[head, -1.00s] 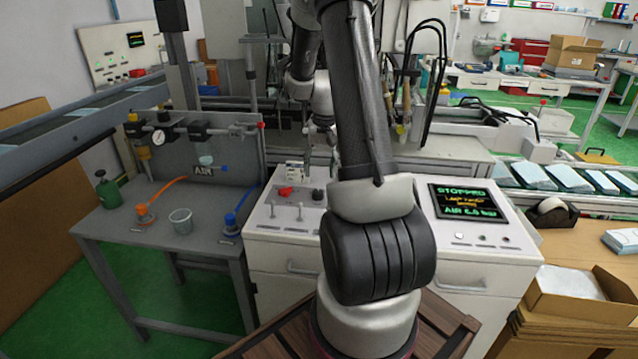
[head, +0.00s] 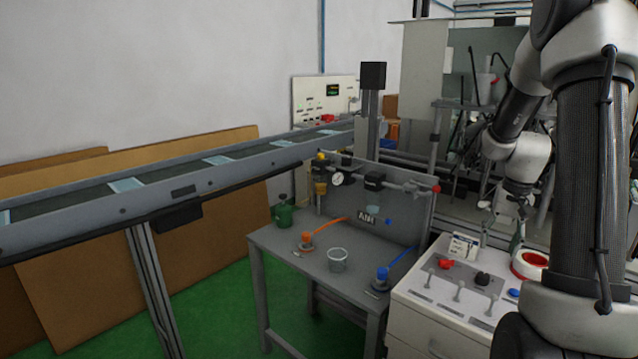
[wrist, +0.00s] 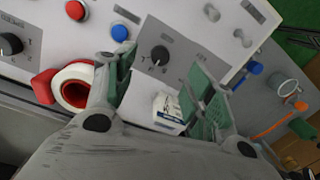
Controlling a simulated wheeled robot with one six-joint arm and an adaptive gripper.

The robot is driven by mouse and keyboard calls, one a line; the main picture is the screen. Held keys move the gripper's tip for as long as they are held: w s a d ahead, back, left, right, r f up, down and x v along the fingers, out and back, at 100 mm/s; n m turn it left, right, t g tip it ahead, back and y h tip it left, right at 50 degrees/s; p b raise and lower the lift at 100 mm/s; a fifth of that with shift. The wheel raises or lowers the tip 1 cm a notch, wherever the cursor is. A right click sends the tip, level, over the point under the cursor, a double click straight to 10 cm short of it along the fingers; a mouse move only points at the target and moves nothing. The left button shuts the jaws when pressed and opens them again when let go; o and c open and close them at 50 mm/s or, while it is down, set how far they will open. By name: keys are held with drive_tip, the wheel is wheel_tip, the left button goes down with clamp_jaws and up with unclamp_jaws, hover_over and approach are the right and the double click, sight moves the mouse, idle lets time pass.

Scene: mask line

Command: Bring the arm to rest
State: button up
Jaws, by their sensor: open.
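My gripper (head: 505,228) hangs over the left part of the white control console (head: 415,345), with my arm at the right of the head view. In the wrist view my gripper (wrist: 163,82) has its two green-padded fingers spread wide, with nothing held between them. A small white box (wrist: 170,110) shows below and between the fingers, apart from the pads as far as I can tell. It also shows on the console in the head view (head: 463,246). A red and white ring-shaped roll (wrist: 74,88) lies beside the left finger.
The console carries a red button (head: 446,264), a black knob (head: 482,279) and several toggle levers. A grey bench (head: 310,262) to the left holds a clear cup (head: 337,260) and a green bottle (head: 283,212). A conveyor (head: 160,190) runs along the left.

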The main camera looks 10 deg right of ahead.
drive_tip(key=s+a+r+n+t, duration=0.4)
drive_tip(key=s+a+r+n, duration=0.3)
drive_tip(key=s+a+r, duration=1)
drive_tip(key=shift+s+a+h, duration=0.4)
drive_tip(key=shift+s+a, duration=0.2)
drive_tip(key=shift+s, duration=0.9)
